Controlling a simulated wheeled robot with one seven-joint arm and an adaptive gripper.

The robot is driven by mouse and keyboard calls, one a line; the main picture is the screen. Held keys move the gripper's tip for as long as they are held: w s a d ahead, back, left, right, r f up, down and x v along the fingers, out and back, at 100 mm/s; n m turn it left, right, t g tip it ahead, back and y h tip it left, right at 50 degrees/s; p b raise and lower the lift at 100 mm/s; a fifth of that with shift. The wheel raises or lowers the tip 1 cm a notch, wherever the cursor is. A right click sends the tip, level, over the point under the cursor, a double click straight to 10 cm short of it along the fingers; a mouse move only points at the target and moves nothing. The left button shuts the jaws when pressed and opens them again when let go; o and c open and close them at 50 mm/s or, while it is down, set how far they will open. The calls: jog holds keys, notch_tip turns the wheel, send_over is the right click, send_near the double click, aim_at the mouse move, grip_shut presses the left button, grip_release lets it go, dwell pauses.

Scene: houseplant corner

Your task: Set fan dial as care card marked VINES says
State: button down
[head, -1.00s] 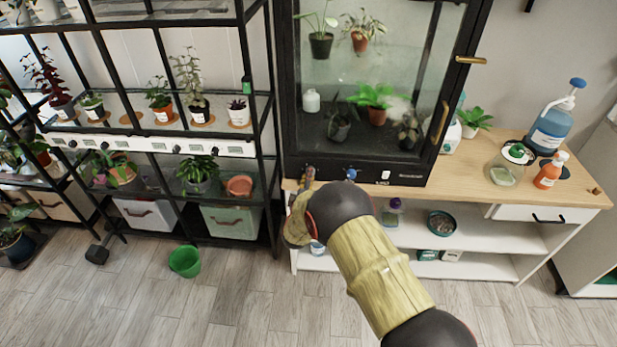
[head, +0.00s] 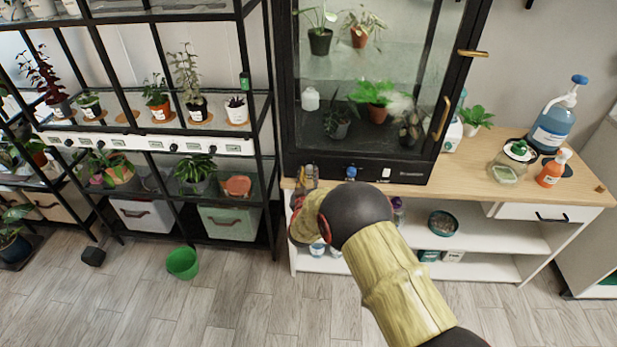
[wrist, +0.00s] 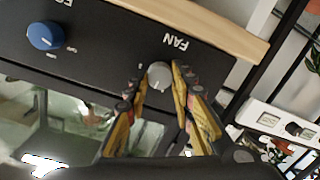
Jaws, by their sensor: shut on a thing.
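The fan dial (wrist: 158,75) is a grey knob on the black front panel, beside the word FAN, which appears upside down in the wrist view. Its light pointer mark faces the lower edge of that view. My gripper (wrist: 164,82) has its yellow fingers on both sides of the dial and is shut on it. In the head view my gripper (head: 307,178) is at the left of the panel under the glass cabinet (head: 375,170), and the dial is hidden. I cannot make out a card marked VINES in either view.
A blue knob (wrist: 45,36) sits on the same panel; it also shows in the head view (head: 350,173). A white switch (head: 386,173) is right of it.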

jog(key=shift+s+d+f+m+b, duration=0.1)
jog(key=shift+m+b, duration=0.35)
jog(key=shift+m, duration=0.45)
jog(key=shift+f+m+b, duration=0.1)
jog(key=shift+m+b, duration=0.3)
jog(key=shift+m, duration=0.5)
jog(key=c, duration=1.8)
grip_release()
jog(key=shift+c, duration=0.2)
jog(key=o, duration=0.3)
jog(key=shift+r, duration=0.1)
jog(key=shift+o, duration=0.2)
jog(key=s, duration=1.2)
jog(key=shift+r, duration=0.4)
jog(key=shift+w, duration=0.1)
